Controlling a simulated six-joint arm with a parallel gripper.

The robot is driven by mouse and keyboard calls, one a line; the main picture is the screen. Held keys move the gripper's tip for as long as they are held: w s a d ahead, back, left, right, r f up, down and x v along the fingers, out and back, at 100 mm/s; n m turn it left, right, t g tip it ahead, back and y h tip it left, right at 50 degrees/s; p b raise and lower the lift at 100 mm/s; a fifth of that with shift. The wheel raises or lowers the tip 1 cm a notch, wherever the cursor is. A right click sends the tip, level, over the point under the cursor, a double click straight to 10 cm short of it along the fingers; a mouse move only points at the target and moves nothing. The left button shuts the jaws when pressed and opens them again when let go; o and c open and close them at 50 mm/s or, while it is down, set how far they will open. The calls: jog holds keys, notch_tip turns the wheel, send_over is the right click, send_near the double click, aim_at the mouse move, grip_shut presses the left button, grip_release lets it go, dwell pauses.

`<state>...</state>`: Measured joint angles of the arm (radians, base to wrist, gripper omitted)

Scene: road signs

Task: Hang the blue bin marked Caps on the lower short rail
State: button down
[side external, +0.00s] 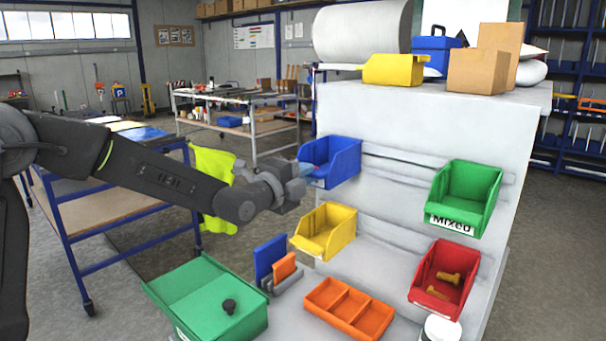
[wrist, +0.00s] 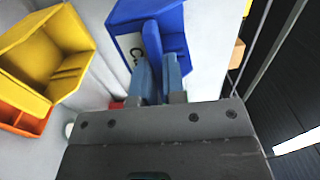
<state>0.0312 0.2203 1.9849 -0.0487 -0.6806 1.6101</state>
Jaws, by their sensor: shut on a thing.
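The blue bin (side external: 345,160) is upright in front of the panel at the left end of the upper rail (side external: 420,168). I cannot tell if it touches that rail. My gripper (side external: 303,170) is shut on its front from the left. In the wrist view the fingers of my gripper (wrist: 159,80) pinch a blue upright part of the blue bin (wrist: 123,14); its white label starts with "Ca", the rest hidden. A lower rail (side external: 385,218) runs along the panel, right of the yellow bin (side external: 325,243), which also shows in the wrist view (wrist: 30,65).
A green bin marked Mixed (side external: 470,190) and a red bin (side external: 425,275) with brown pieces are on the panel's right. Below stand an orange divided tray (side external: 350,310), blue and orange upright pieces (side external: 270,258) and a green bin (side external: 205,295). Boxes crowd the panel's top.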

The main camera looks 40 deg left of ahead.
jog(key=shift+r, duration=0.2)
dwell(0.4)
jog(key=shift+r, duration=1)
jog(key=s, duration=1.4)
dwell(0.3)
dwell(1.0)
